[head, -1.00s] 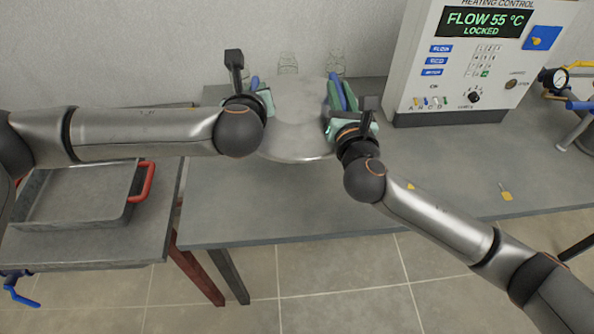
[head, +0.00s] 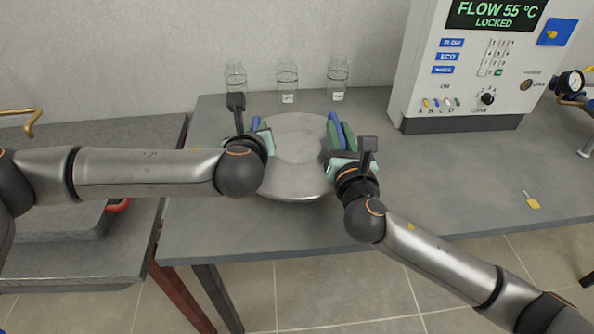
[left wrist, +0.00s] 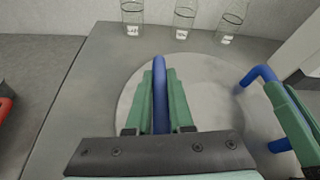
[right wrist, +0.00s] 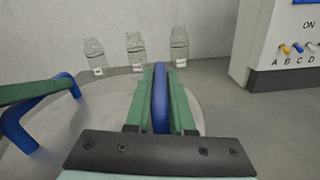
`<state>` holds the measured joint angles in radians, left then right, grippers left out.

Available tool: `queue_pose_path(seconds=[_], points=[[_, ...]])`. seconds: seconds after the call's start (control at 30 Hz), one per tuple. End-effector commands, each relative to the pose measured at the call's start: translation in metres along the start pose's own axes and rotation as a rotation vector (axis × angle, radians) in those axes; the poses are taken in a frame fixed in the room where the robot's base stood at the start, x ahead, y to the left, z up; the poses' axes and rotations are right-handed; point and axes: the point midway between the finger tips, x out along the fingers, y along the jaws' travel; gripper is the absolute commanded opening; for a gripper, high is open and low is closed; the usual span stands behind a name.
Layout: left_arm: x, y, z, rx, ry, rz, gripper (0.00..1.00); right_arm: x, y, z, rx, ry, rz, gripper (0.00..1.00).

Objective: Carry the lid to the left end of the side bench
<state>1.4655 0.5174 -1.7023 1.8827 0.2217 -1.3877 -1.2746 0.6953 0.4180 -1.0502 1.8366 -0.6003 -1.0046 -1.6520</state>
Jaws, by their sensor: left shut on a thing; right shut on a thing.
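The lid (head: 297,172) is a round grey metal disc with a blue handle on each side, seen in the head view over the left part of the side bench (head: 200,225). My left gripper (head: 257,130) is shut on its left handle, which shows between the green fingers in the left wrist view (left wrist: 160,95). My right gripper (head: 340,140) is shut on its right handle, also seen in the right wrist view (right wrist: 160,100). The lid looks level. I cannot tell whether it touches the bench top.
Three glass jars (head: 287,80) stand along the wall behind the lid. The heating control box (head: 480,70) stands to the right. A yellow-tagged key (head: 532,202) lies on the bench's right part. A lower bench with a tray (head: 65,225) is at the left, across a gap.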

Motion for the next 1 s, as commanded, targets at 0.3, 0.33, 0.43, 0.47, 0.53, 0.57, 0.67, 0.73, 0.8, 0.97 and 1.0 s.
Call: queue_pose_path(seconds=[0.3,0.33,0.43,0.47,0.53,0.57,0.67,0.73,0.8,0.97,1.0], points=[[0.0,-0.001,0.001,-0.002,-0.004,-0.003,0.0,0.0,0.001,0.003,0.004,-0.009,0.002,0.0],[0.0,-0.001,0.0,-0.002,-0.004,-0.003,0.0,0.0,0.001,0.003,0.004,-0.009,0.002,0.0],[0.001,0.0,-0.002,-0.002,-0.004,-0.003,0.0,0.0,0.0,0.0,0.003,-0.009,0.002,0.0],[0.002,0.0,-0.003,-0.002,-0.004,-0.003,0.0,0.0,0.0,-0.001,0.003,-0.009,0.002,0.0],[0.003,0.0,-0.006,-0.002,-0.004,-0.003,0.0,0.0,-0.001,-0.004,0.003,-0.009,0.002,0.0],[0.003,0.001,-0.007,-0.002,-0.004,-0.003,0.0,0.0,-0.001,-0.005,0.003,-0.009,0.002,0.0],[0.005,0.002,-0.011,-0.002,-0.004,-0.003,0.0,0.0,-0.002,-0.01,0.003,-0.009,0.002,0.0],[0.006,0.002,-0.014,-0.002,-0.004,-0.003,0.0,0.0,-0.002,-0.013,0.003,-0.009,0.002,0.0],[0.007,0.003,-0.017,-0.002,-0.004,-0.003,0.0,0.0,-0.003,-0.017,0.003,-0.009,0.002,0.0],[0.01,0.004,-0.024,-0.002,-0.004,-0.003,0.0,0.0,-0.005,-0.024,0.003,-0.009,0.002,0.0],[0.011,0.005,-0.026,-0.002,-0.004,-0.003,0.0,0.0,-0.005,-0.026,0.003,-0.009,0.002,0.0]])
